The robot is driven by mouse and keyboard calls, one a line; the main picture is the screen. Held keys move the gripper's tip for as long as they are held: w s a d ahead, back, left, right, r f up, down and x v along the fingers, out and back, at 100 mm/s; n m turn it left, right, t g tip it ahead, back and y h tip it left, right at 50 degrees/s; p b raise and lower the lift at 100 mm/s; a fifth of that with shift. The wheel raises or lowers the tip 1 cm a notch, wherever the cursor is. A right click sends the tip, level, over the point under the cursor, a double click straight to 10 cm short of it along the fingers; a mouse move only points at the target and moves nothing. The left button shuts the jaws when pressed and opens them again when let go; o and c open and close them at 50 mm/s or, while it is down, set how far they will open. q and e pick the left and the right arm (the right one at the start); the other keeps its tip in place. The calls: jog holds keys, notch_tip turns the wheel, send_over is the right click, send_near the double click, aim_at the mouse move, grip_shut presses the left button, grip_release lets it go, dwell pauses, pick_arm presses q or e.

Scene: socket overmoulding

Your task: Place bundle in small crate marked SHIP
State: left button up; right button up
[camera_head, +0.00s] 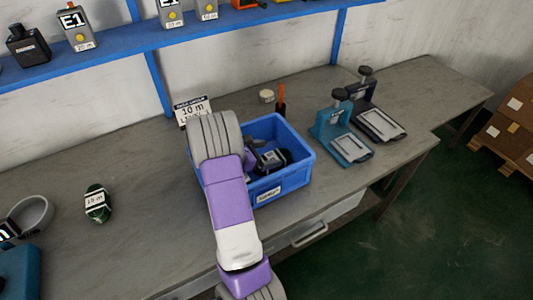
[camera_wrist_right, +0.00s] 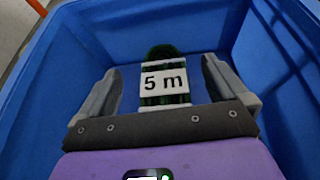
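A blue crate (camera_head: 290,178) stands on the workbench, with a white label on its front too small to read. My right arm reaches over its left side and my right gripper (camera_head: 270,160) is down inside it. In the right wrist view a dark green bundle (camera_wrist_right: 164,84) with a white "5 m" label lies in the crate, between the fingers of my right gripper (camera_wrist_right: 165,88). The fingers stand apart, with a gap on each side of the bundle. Another dark green bundle (camera_head: 98,204) with a white label lies on the bench at the left. My left gripper is out of view.
A sign reading "10 m" (camera_head: 193,110) stands behind the crate. Two clamp-like devices (camera_head: 340,130) (camera_head: 375,115) stand right of it. An orange-handled tool (camera_head: 281,100) and a small round tin (camera_head: 267,96) are behind. A grey ring-shaped thing (camera_head: 48,212) is far left. A blue shelf (camera_head: 110,50) runs above.

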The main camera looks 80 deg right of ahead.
jog(key=shift+r, duration=0.3)
jog(key=shift+r+p, duration=0.55)
jog(key=p+v, duration=0.2)
jog(key=v, duration=1)
jog(key=shift+f+p, duration=0.15)
jog(key=shift+p, duration=0.2)
